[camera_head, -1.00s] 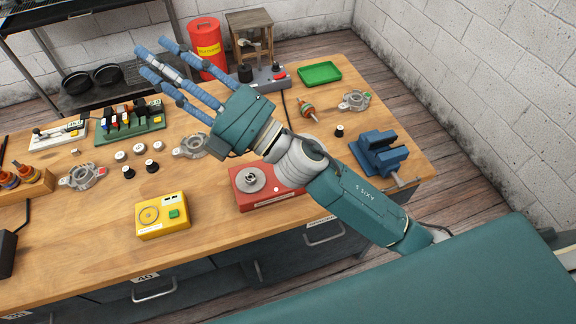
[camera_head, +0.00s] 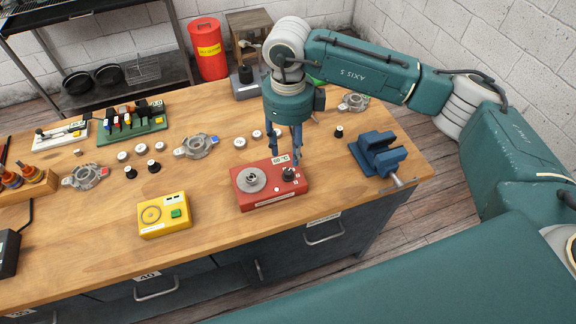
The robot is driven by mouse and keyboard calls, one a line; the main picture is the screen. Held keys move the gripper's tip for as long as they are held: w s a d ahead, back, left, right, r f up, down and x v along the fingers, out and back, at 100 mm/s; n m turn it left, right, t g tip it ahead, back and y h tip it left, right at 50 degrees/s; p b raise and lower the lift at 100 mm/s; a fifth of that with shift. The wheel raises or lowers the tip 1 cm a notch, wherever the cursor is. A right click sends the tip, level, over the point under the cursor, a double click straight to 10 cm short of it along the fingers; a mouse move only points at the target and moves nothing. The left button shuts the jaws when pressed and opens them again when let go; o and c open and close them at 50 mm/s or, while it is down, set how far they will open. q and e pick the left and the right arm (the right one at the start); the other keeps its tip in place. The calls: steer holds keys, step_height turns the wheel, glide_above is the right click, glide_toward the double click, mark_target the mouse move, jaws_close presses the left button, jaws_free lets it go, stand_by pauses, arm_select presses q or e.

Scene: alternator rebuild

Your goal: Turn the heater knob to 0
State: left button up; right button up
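The heater is a red box (camera_head: 262,203) on the bench, with a round metal plate (camera_head: 251,179) on its left and a small black knob (camera_head: 289,174) on its right. A white label stands at its back edge. The knob's pointer setting is too small to read. My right gripper (camera_head: 285,155) points down just behind and above the knob. Its blue fingers are spread with a gap between them and nothing in it. I cannot tell whether a fingertip touches the heater. My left gripper is not in view.
Metal housings (camera_head: 197,146) and several small round parts lie behind. The bench between the yellow box and heater is clear.

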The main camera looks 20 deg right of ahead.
mark_target(288, 171)
step_height(288, 171, down, 8)
steer(key=p, duration=0.3)
steer(key=shift+f, duration=0.5)
jaws_close()
